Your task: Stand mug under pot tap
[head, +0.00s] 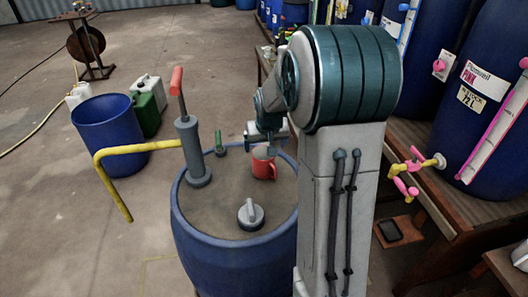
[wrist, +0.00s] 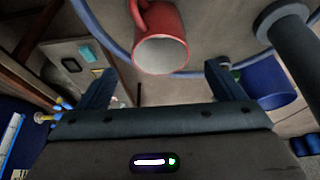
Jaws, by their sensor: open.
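A red mug (head: 264,167) stands on the lid of a blue drum near its far edge, just below my gripper (head: 266,138). In the wrist view the mug (wrist: 160,40) is ahead of the fingers, with its pale open mouth towards the camera and its handle at upper left. My gripper (wrist: 159,75) is open, its two fingers apart and nothing between them. A yellow tap with pink handles (head: 407,180) sticks out from a blue vat (head: 475,120) labelled PINK at the right. I cannot tell which vessel is the pot.
On the drum (head: 235,270) stand a grey hand pump (head: 192,150) with a yellow spout (head: 115,180), a grey cap (head: 250,214) and a small green-topped item (head: 219,145). A wooden bench (head: 470,215) runs along the right. A blue tub (head: 108,130) stands on open floor at left.

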